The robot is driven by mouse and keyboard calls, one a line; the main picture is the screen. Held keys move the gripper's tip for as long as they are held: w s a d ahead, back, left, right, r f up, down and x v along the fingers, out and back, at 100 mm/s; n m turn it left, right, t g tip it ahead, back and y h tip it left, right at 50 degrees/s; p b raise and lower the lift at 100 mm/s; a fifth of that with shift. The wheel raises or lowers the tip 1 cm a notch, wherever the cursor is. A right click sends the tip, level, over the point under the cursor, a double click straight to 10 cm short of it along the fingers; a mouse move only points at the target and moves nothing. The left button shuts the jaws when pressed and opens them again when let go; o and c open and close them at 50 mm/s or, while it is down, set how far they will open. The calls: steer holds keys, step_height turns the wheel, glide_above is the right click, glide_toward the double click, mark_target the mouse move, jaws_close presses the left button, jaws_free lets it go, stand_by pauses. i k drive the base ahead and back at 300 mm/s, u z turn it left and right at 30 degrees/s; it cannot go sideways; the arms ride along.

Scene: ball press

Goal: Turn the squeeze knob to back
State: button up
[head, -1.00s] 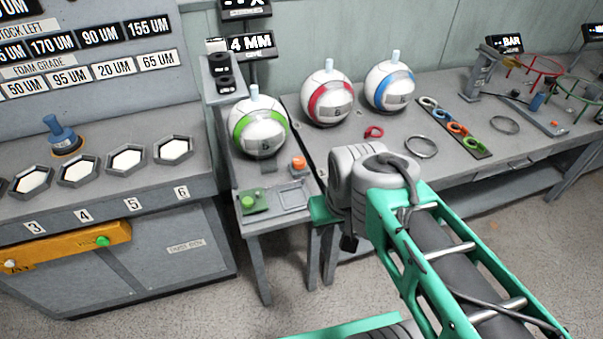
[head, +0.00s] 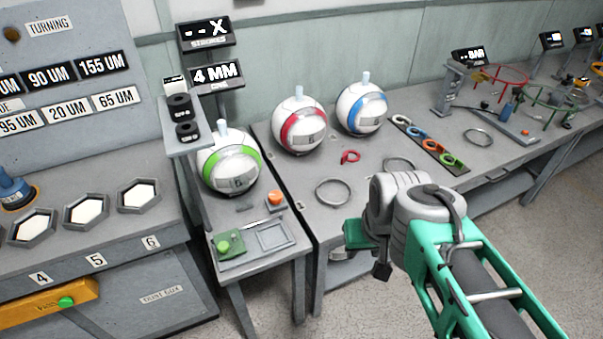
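Two black knobs stand on a grey shelf beside the green-banded ball, an upper one (head: 180,105) and a lower one (head: 187,132). Each has a small white label that I cannot read, so I cannot tell which is the squeeze knob or where it points. A display reading "4 MM" (head: 217,76) is behind them, with an "X" display (head: 206,34) above. My arm reaches in from the lower right, and its grey joint is right of and nearer than the knobs. My gripper's fingers do not show, and nothing of mine touches the knobs.
The green-banded ball (head: 228,165) stands close to the knobs. Red-banded (head: 298,124) and blue-banded (head: 361,109) balls stand further right. The floor in front of the benches is open.

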mark_target(274, 197)
steer(key=u, duration=0.2)
steer(key=i, duration=0.85)
steer(key=u, duration=0.5)
